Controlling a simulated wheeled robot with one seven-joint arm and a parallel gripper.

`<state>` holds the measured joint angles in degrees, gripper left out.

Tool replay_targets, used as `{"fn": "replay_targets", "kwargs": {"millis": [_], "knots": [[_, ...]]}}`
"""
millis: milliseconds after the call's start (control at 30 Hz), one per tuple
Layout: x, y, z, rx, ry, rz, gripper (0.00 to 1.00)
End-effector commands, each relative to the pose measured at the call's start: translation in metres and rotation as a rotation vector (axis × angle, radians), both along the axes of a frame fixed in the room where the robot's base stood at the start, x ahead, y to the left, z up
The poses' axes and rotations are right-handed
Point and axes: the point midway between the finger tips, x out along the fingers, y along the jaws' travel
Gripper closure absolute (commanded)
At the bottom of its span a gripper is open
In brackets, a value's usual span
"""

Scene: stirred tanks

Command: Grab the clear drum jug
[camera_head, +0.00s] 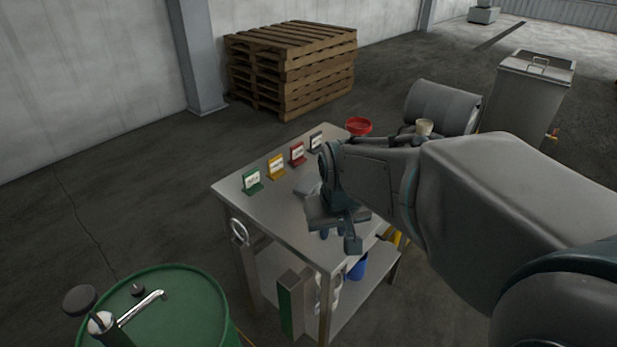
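My gripper (339,236) hangs over the right part of the steel table, pointing down. Its fingers look apart, with nothing seen between them. I cannot pick out a clear drum jug with certainty. A pale, whitish object (335,291) shows at the table's near end, below the top, partly behind a leg; it is too small to identify. My arm hides the table's right side.
The steel table (262,218) carries green (252,182), yellow (276,167) and red (297,153) signs, plus a dark one. A red funnel-like item (358,126) is behind. A green drum (185,315) stands front left. Pallets (290,68) stand at the back.

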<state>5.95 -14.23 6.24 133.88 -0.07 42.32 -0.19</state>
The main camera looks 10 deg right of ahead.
Motion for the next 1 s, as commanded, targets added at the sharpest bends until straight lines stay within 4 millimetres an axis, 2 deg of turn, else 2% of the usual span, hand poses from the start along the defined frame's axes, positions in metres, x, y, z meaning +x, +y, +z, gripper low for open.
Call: {"fn": "replay_targets", "kwargs": {"millis": [33,100,200,333,567,900,1000], "knots": [[0.019,0.001,-0.007,0.001,-0.005,0.007,0.78],[0.042,0.002,-0.012,0.004,-0.021,0.017,0.78],[0.07,0.002,-0.02,0.012,-0.042,0.026,0.78],[0.097,0.002,-0.028,0.023,-0.064,0.033,0.78],[0.115,0.001,-0.04,0.032,-0.077,0.036,0.78],[0.137,0.003,-0.094,0.032,-0.075,0.035,0.78],[0.142,0.002,-0.104,0.03,-0.077,0.036,0.78]]}}
